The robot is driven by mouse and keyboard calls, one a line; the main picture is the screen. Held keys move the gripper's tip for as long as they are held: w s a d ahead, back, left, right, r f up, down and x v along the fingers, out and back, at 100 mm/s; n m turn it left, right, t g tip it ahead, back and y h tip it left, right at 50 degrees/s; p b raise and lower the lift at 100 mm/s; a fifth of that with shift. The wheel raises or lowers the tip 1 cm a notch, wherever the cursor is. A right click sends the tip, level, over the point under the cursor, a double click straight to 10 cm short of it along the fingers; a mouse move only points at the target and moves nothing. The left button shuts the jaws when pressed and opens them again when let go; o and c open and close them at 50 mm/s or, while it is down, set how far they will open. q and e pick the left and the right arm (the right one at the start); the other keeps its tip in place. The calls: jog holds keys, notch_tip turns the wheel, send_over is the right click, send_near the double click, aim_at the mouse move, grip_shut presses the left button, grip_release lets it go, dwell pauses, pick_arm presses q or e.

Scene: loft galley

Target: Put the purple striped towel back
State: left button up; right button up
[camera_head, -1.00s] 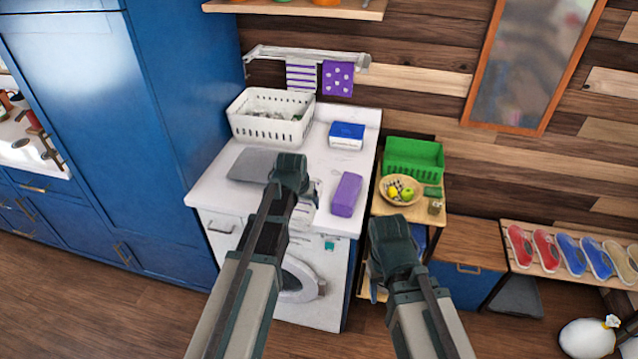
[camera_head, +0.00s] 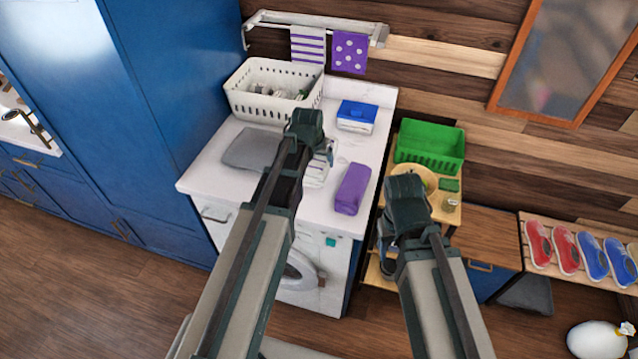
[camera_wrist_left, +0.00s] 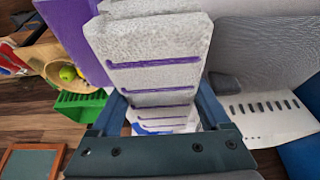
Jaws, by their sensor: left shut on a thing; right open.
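My left gripper (camera_head: 318,148) is shut on a folded white towel with purple stripes (camera_head: 316,174). The left wrist view shows this towel (camera_wrist_left: 155,85) between the fingers, with the stripes running across it. In the head view my left arm partly hides it; it appears over the washer's white top, and I cannot tell whether it touches. A wall rail (camera_head: 318,24) holds a hanging white towel with purple stripes (camera_head: 308,45) and a purple dotted towel (camera_head: 349,52). My right gripper (camera_head: 390,235) is open and empty in front of the small shelf.
On the washer top (camera_head: 215,178) are a white basket (camera_head: 275,100), a blue and white box (camera_head: 357,115), a grey folded cloth (camera_head: 253,148) and a purple block-like item (camera_head: 352,188). A green crate (camera_head: 430,150) and a bowl (camera_head: 428,172) stand on the right shelf. A blue cabinet (camera_head: 185,90) borders the left.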

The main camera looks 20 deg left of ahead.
pick_arm(q)
jog(key=shift+f+b, duration=4.45)
jog(key=shift+f, duration=0.35)
jog(key=shift+f, duration=0.2)
jog(key=o, duration=1)
jog(key=shift+o, duration=0.2)
jog(key=shift+r, duration=0.1)
